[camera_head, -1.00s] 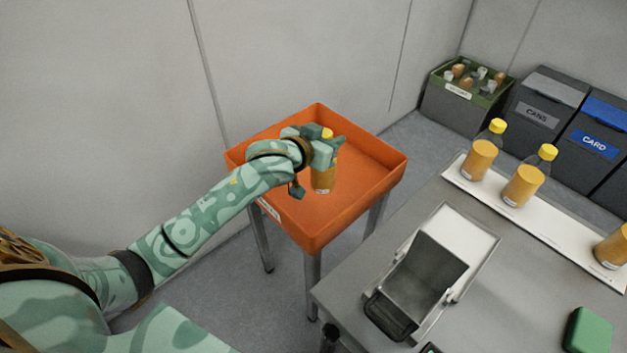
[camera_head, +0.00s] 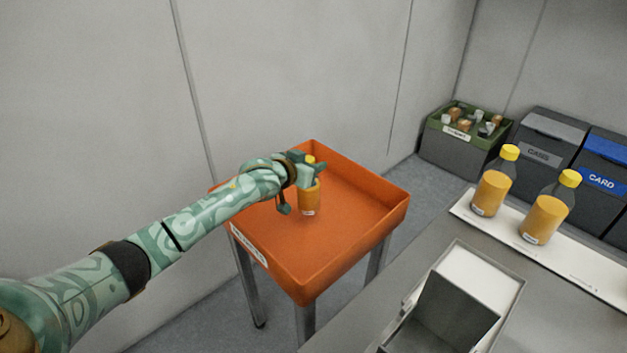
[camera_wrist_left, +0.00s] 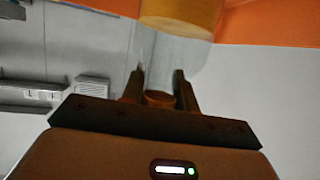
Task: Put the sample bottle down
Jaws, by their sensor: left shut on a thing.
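My right gripper is in neither view.
The tray has raised walls and stands on metal legs by the wall. A grey table at right carries two similar bottles (camera_head: 493,185) (camera_head: 547,213) on a white strip and a grey open-topped holder (camera_head: 455,310). Bins (camera_head: 545,140) and a green crate (camera_head: 466,128) stand behind. The tray floor around the bottle is clear.

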